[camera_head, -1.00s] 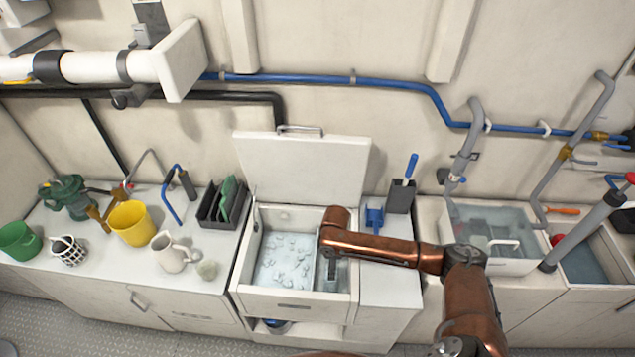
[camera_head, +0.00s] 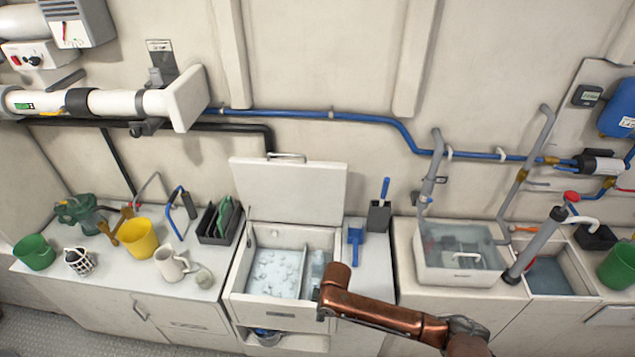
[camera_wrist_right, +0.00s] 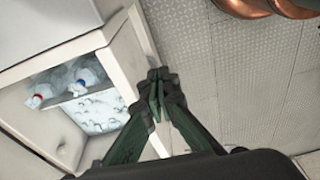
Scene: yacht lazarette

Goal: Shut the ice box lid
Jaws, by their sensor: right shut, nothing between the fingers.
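The ice box lid (camera_head: 295,190) stands open, upright behind the ice box, with a metal handle on its upper edge. The white ice box (camera_head: 268,309) has an open top, with ice in its left part and a narrower compartment on the right. In the right wrist view, ice and bottles with red and blue caps show inside the ice box (camera_wrist_right: 122,62). My right gripper (camera_wrist_right: 160,78) is shut and empty by the box's outer edge, apart from the lid. In the head view it is mostly hidden by my copper arm. My left gripper is not in view.
A blue scoop (camera_head: 355,240) and a grey holder (camera_head: 379,216) are right of the box. A dark rack (camera_head: 219,222), a white jug (camera_head: 171,264) and a yellow bucket (camera_head: 138,238) stand on the left counter. A water-filled basin (camera_head: 458,272) is farther right.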

